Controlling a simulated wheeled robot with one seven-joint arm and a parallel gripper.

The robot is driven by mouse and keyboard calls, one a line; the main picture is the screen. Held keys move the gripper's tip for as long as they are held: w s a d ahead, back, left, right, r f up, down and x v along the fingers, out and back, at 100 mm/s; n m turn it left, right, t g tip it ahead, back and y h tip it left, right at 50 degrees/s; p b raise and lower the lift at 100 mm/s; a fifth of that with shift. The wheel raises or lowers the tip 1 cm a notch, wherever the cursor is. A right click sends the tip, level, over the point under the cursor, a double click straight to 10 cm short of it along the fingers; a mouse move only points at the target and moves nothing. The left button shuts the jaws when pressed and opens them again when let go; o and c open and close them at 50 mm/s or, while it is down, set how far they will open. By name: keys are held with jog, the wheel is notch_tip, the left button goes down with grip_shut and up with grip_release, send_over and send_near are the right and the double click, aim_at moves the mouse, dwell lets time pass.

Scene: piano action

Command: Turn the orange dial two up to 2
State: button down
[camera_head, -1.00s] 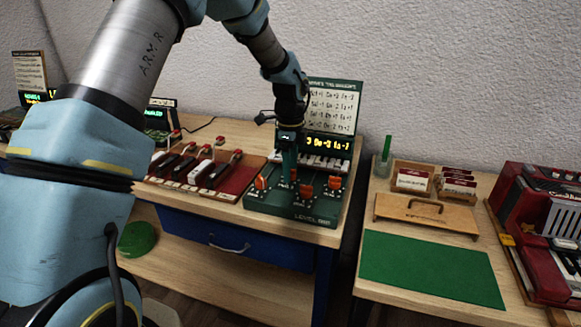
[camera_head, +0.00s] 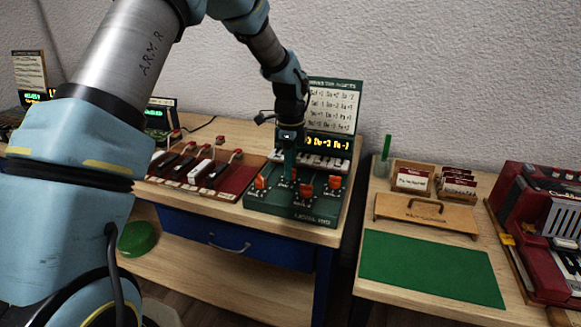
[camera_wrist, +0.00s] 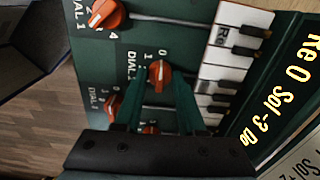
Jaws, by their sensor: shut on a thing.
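The green console (camera_head: 318,210) stands on the wooden table with several orange dials on its front. Dial two (camera_wrist: 159,72) is orange with a pale pointer line, beside the label DIAL 2 and the marks 0 and 1. My gripper (camera_wrist: 158,84) is shut on dial two, one finger on each side of it. In the head view my gripper (camera_head: 289,172) comes down from above and mostly hides this dial. Dial one (camera_wrist: 104,13) is apart, at the top of the wrist view. Dial three (camera_wrist: 111,104) shows partly behind a finger. The exact mark dial two points at is unclear.
Small piano keys (camera_wrist: 222,60) and a lit note display (camera_head: 328,144) lie just behind the dials. A red lever panel (camera_head: 205,172) stands left. A side table with a green mat (camera_head: 430,268) and a red accordion-like box (camera_head: 545,230) is right.

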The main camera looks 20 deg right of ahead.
jog(key=n, duration=0.4)
jog(key=shift+n+b, duration=0.3)
jog(key=n, duration=0.4)
jog(key=shift+b, duration=0.3)
jog(key=n, duration=0.5)
jog(key=shift+n, duration=1.9)
jog(key=c, duration=0.5)
grip_release()
jog(key=shift+r+b, duration=0.15)
jog(key=shift+b, duration=0.15)
notch_tip(320, 180, up, 11)
jog(key=b, duration=0.2)
jog(key=shift+f, duration=0.2)
